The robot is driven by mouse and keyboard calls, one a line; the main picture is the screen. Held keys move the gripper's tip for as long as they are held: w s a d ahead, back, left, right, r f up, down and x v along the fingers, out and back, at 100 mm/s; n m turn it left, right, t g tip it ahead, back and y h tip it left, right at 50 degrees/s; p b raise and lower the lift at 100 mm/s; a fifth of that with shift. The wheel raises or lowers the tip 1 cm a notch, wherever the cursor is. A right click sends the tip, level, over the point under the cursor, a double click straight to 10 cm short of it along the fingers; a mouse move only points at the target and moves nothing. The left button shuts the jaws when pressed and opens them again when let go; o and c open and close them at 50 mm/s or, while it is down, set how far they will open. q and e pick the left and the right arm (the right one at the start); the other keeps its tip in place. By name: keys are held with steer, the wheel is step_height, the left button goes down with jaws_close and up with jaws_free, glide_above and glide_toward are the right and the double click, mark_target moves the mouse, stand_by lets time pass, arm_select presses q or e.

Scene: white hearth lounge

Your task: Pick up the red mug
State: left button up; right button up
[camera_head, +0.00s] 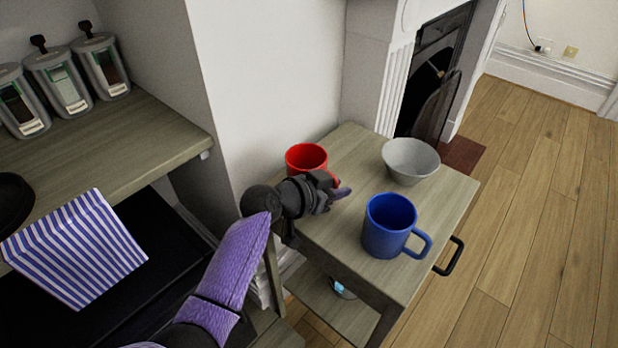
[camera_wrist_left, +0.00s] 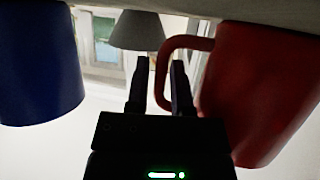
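The red mug (camera_head: 305,157) stands at the left edge of the small wooden table, partly hidden behind my left gripper (camera_head: 338,190). In the left wrist view, which is upside down, the red mug (camera_wrist_left: 265,90) fills the right side with its handle towards the middle. My left gripper (camera_wrist_left: 160,75) is open, its two fingers apart. The handle appears between the fingertips, with one finger in line with the handle's loop. I cannot tell whether they touch. My right gripper is not in view.
A blue mug (camera_head: 387,226) stands at the table's front right, and a grey bowl (camera_head: 411,160) behind it. The table (camera_head: 352,150) has a black side handle. Wooden floor (camera_head: 520,200) lies free at right.

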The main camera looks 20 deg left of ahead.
arm_select(q)
jaws_close()
stand_by(1.2)
